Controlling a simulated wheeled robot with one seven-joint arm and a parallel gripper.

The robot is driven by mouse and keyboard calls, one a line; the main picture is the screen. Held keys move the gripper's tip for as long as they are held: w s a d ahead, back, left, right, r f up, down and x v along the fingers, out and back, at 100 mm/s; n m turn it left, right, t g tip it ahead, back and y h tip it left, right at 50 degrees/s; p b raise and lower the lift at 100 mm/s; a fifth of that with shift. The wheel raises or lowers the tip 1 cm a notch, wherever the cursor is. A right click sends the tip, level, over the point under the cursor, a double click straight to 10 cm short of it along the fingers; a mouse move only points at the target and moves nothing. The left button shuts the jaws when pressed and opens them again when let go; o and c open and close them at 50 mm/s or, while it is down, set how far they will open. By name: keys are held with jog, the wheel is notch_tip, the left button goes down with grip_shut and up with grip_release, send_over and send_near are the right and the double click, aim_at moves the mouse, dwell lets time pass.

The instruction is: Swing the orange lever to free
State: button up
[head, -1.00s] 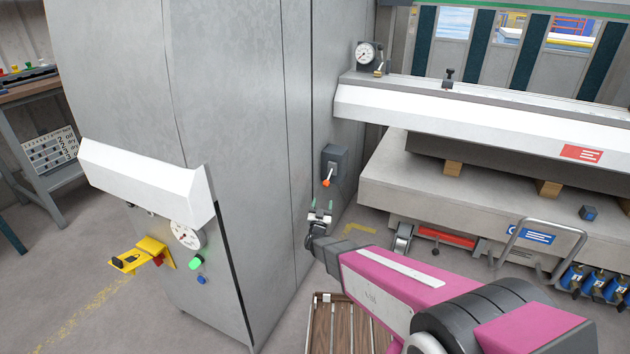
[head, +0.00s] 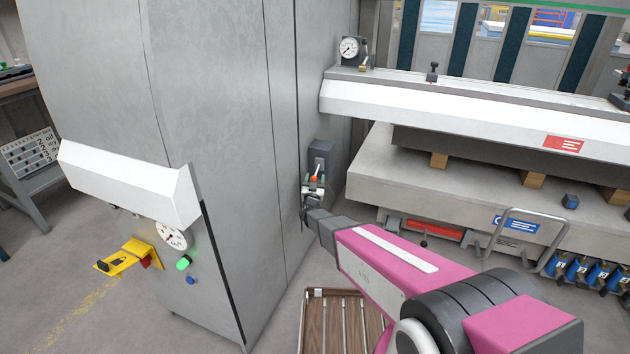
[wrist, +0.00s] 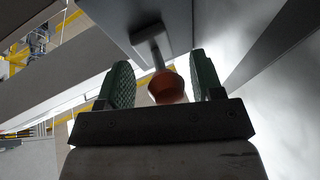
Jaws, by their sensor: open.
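The orange lever shows in the head view as an orange knob (head: 314,179) below a dark grey box (head: 321,155) on the side of the grey cabinet. In the wrist view the orange knob (wrist: 166,86) hangs on a short grey stem from the box (wrist: 150,30). My gripper (head: 313,185) is at the lever, and in the wrist view its two green-padded fingers (wrist: 165,85) stand open on either side of the knob.
The tall grey cabinet (head: 220,110) stands close on the left of my gripper. The machine's long white beam (head: 440,110) and bed (head: 400,190) lie to the right. A wooden slatted platform (head: 340,320) is on the floor below my arm. A yellow bracket (head: 125,257) juts out at lower left.

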aim_at(314, 178)
jog(key=shift+s, duration=0.1)
grip_shut()
jog(key=shift+s+r+m+g, duration=0.3)
jog(key=shift+s+r+g, duration=0.1)
jog(key=shift+r+g, duration=0.45)
jog(key=r+g, duration=0.1)
jog(key=g, duration=0.1)
jog(key=r+m+g, duration=0.1)
jog(key=g, duration=0.1)
jog(key=shift+s+a+r, duration=0.2)
jog(key=shift+s+r, duration=0.15)
jog(key=shift+s, duration=0.05)
jog(key=shift+w+d+r+g+y, duration=0.1)
jog(key=shift+r+g+y, duration=0.1)
jog(key=shift+r+g, duration=0.4)
jog(key=shift+w+r+g+y, duration=0.1)
jog(key=shift+r+g+y, duration=0.15)
jog(key=shift+g, duration=0.6)
jog(key=shift+w+r+m+g+y, duration=0.1)
jog(key=shift+r+m+g+y, duration=0.1)
jog(key=shift+r+g, duration=0.35)
jog(key=shift+w+r+m+g+y, duration=0.1)
jog(key=shift+r+m+g, duration=0.15)
jog(key=shift+g, duration=0.5)
jog(key=shift+r, duration=0.25)
